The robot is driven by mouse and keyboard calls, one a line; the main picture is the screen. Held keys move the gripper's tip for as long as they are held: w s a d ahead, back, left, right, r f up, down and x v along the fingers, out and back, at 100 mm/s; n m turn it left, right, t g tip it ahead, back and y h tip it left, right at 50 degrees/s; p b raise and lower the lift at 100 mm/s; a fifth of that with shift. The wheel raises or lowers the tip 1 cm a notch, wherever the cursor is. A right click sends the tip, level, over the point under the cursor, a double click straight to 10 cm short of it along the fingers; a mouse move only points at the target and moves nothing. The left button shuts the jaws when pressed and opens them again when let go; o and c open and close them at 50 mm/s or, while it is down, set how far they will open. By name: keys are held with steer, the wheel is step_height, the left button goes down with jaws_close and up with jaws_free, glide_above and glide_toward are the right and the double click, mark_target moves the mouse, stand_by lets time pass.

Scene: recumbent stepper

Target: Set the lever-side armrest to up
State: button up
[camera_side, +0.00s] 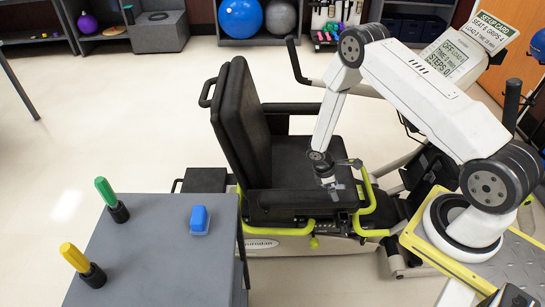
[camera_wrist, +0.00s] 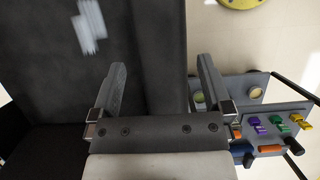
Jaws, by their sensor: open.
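The recumbent stepper's black seat (camera_side: 285,170) stands in the middle of the side view, with its backrest (camera_side: 240,115) upright at the left. The near armrest (camera_side: 290,199) appears as a dark, level pad along the seat's near side, above lime-green bars. A small lime lever (camera_side: 314,242) sits below it, on the same side. My gripper (camera_side: 333,188) is above the front end of this armrest, pointing down. In the wrist view my gripper (camera_wrist: 162,72) is open, with dark padded surfaces between and beyond its fingers. I cannot tell whether it touches the armrest.
A grey table (camera_side: 150,250) at the front left holds a green-handled tool (camera_side: 107,195), a yellow-handled tool (camera_side: 78,260) and a blue block (camera_side: 199,220). The stepper's display (camera_side: 445,62) is behind my arm. Open floor lies left of the seat.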

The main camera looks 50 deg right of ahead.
steer(key=shift+x, duration=3.1)
jaws_close()
